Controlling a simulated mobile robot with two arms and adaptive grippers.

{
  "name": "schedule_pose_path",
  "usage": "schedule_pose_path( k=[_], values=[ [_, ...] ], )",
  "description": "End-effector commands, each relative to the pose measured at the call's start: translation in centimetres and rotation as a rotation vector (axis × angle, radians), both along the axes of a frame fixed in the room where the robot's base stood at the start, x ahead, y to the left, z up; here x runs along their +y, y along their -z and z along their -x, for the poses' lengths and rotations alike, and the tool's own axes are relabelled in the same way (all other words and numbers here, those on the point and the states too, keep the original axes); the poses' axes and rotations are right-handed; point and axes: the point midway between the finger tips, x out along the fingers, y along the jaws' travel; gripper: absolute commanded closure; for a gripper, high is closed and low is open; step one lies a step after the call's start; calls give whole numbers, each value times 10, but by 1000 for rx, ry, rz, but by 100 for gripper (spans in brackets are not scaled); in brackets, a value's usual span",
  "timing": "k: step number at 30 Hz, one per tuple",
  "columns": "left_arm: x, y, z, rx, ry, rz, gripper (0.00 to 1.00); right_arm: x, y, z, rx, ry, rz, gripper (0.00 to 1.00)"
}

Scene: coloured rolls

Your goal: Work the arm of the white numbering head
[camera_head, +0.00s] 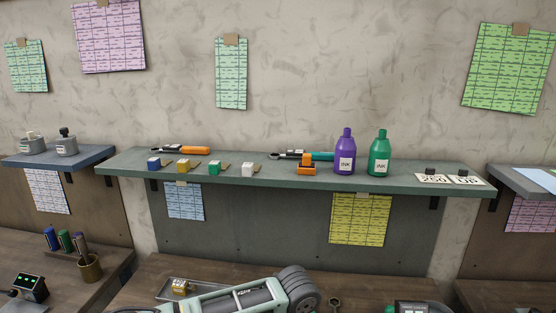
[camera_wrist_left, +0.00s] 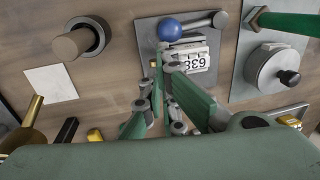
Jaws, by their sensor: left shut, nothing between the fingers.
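A white numbering head (camera_wrist_left: 188,62) showing black digits sits on a grey plate (camera_wrist_left: 145,30) in the left wrist view. Beside it is an arm (camera_wrist_left: 205,22) with a blue ball knob (camera_wrist_left: 170,29). My left gripper (camera_wrist_left: 161,60) is shut and empty, its fingertips close beside the white head and just below the ball in the picture. I cannot tell whether they touch. In the head view my left arm crosses the bottom and its gripper is hidden. A small white block (camera_head: 247,169) stands on the wall shelf. My right gripper is not in view.
The shelf (camera_head: 120,164) also bears blue, yellow and green blocks, a purple bottle (camera_head: 345,155) and a green bottle (camera_head: 379,155). In the wrist view, a round grey pot (camera_wrist_left: 270,68) stands right of the plate, a wooden-handled piece (camera_wrist_left: 80,42) left.

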Motion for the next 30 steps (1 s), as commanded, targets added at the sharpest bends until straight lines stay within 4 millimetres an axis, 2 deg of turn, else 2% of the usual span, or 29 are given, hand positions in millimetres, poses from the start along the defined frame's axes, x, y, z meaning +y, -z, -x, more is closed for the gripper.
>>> schedule_pose_path(
  k=[4,19,30],
  values=[
    [1,10,0,-1,1,2,100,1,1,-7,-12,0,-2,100],
    [1,14,0,-1,1,1,100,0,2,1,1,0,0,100],
    [5,30,0,0,1,0,100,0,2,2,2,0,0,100]
  ],
)
